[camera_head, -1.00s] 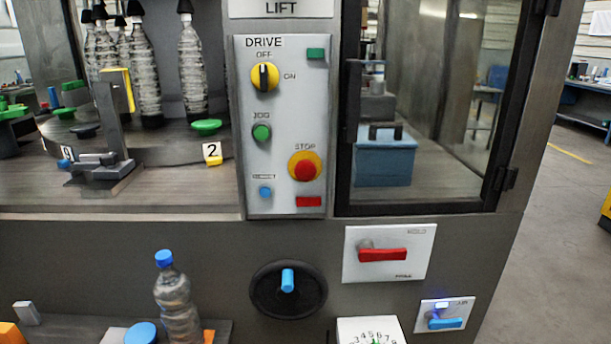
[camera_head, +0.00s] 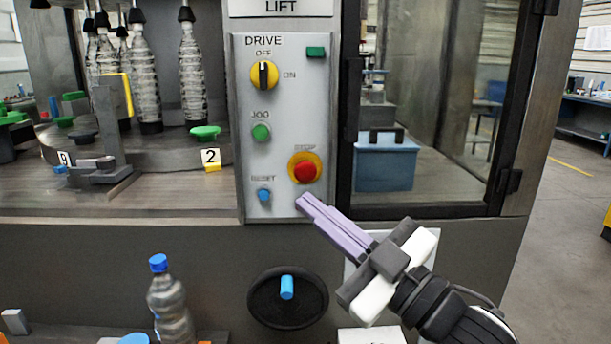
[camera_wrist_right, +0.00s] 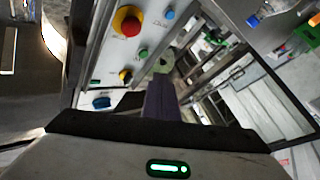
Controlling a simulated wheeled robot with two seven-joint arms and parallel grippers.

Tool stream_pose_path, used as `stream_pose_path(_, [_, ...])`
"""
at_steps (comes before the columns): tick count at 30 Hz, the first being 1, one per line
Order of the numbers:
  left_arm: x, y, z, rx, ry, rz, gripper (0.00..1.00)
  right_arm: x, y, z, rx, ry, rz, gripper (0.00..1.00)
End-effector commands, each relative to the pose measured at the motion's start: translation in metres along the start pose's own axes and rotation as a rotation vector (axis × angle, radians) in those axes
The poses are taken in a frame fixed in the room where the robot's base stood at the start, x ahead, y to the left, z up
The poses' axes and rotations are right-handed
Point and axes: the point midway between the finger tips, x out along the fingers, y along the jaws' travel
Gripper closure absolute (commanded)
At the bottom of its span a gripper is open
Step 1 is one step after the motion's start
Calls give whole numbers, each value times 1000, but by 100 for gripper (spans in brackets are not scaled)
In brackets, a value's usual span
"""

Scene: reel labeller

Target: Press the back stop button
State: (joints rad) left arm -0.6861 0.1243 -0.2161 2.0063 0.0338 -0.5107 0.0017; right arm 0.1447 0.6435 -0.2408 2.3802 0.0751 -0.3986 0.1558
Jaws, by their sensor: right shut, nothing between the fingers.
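A red stop button (camera_head: 305,171) on a yellow ring, labelled STOP, sits at the lower right of the grey drive panel (camera_head: 245,110). I cannot tell whether it is the back one. A red button on yellow (camera_wrist_right: 127,20) also shows in the right wrist view. My right gripper (camera_head: 303,202) has long purple fingers, shut and empty. In the head view their tips appear just below the stop button, over the panel's lower edge, apart from the button. The fingers (camera_wrist_right: 160,98) point up into the right wrist view. My left gripper is not in view.
A yellow drive switch (camera_head: 264,75), green jog button (camera_head: 261,132) and blue reset button (camera_head: 264,195) share the panel. A black handwheel (camera_head: 288,312) is below. A glass door with a dark frame (camera_head: 347,150) is right. Bottles (camera_head: 192,75) stand left.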

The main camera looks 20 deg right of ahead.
Motion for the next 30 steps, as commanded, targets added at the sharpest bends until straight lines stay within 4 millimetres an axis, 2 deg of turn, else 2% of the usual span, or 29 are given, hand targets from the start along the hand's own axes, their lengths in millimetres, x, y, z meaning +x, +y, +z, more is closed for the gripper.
stream_pose_path(11, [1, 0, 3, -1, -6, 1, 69, 8, 6, 7, -2, -3, 1, 100])
stream_pose_path(24, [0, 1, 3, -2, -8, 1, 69, 49, 37, 36, -1, -5, 2, 100])
stream_pose_path(30, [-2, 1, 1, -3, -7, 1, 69, 59, 44, 44, 1, -5, 1, 100])
